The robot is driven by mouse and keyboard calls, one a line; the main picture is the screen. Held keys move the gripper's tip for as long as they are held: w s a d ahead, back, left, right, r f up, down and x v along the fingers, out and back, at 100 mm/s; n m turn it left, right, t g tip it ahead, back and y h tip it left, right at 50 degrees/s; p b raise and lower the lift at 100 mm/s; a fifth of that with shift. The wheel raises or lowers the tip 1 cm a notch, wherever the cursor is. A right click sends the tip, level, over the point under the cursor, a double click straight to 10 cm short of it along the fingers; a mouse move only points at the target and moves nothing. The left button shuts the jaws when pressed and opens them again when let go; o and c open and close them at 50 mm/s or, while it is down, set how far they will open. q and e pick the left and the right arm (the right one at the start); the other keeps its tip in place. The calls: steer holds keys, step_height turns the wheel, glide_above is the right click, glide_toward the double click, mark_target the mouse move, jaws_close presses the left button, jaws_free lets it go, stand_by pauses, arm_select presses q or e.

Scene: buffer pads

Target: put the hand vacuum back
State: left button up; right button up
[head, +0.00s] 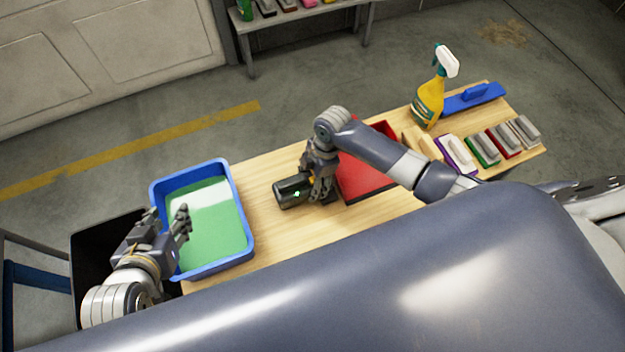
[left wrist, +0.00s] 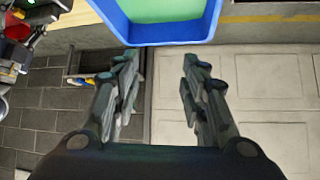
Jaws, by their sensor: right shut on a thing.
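The hand vacuum (head: 291,191) is a dark cylinder with a small green light. It is at the middle of the wooden table in the head view. My right gripper (head: 318,184) is shut on it, and the fingers hide part of it. I cannot tell whether the vacuum touches the table. A red tray (head: 365,181) is just right of the gripper, partly hidden by my right arm. My left gripper (head: 168,228) is over the left side of the blue tub (head: 246,226). In the left wrist view it (left wrist: 160,72) is open and empty, its fingers apart below the tub's rim (left wrist: 165,37).
The blue tub holds green and white contents. A yellow spray bottle (head: 430,101), a blue tool (head: 474,97) and several brushes or pads (head: 483,151) fill the table's right end. A dark bin (head: 92,250) stands at the left. Bare tabletop (head: 268,232) lies between tub and red tray.

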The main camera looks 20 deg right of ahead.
steer(key=o, duration=1.4)
steer(key=shift+f, duration=0.1)
